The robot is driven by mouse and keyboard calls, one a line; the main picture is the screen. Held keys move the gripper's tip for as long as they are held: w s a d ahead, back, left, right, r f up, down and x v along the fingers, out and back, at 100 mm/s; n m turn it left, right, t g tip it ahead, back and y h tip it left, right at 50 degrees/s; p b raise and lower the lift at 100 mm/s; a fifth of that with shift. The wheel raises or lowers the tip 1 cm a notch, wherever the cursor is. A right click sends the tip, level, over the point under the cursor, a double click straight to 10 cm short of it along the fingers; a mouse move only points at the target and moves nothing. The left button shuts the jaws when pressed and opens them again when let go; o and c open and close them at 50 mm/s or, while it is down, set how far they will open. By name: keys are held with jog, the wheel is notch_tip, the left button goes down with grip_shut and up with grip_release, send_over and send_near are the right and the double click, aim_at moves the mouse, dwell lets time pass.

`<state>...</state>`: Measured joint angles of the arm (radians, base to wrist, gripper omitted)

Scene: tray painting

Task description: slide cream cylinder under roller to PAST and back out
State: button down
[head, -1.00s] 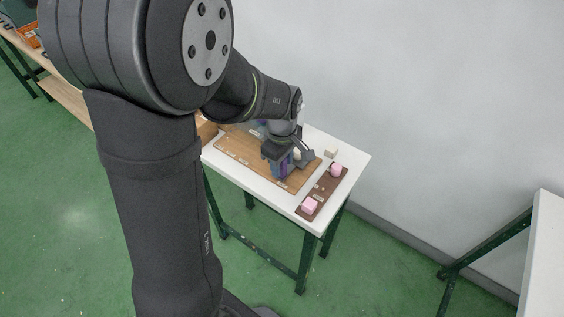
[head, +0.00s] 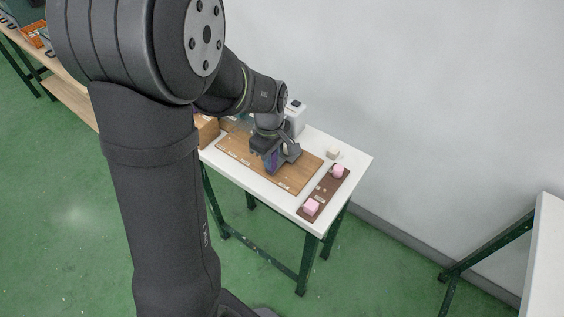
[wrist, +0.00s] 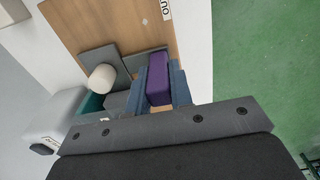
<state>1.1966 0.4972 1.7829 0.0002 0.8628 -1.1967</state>
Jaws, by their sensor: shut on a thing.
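My gripper (head: 272,166) is over the wooden board on the white table. In the wrist view its blue-grey fingers (wrist: 160,88) are shut on a purple block (wrist: 158,80). The cream cylinder (wrist: 102,78) lies to the left of the block, among flat grey plates (wrist: 98,54); whether it touches the plates or rests on them is unclear. A teal piece (wrist: 92,103) shows just below the cylinder, partly hidden. I cannot make out the roller or the PAST mark for certain.
The wooden board (head: 300,178) carries small white labels. A dark brown strip (head: 325,190) holds pink pieces (head: 311,207) at the right, with a cream block (head: 333,153) behind. A grey-white box (head: 296,115) stands behind my gripper, and a brown box (head: 207,130) is at the left.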

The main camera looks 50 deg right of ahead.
jog(key=w, duration=0.4)
jog(key=shift+w, duration=0.3)
jog(key=c, duration=1.3)
grip_release()
jog(key=shift+r, duration=0.1)
jog(key=shift+d+r, duration=0.15)
jog(key=shift+r, duration=0.35)
jog(key=shift+a+r, duration=0.2)
jog(key=shift+r, duration=3.25)
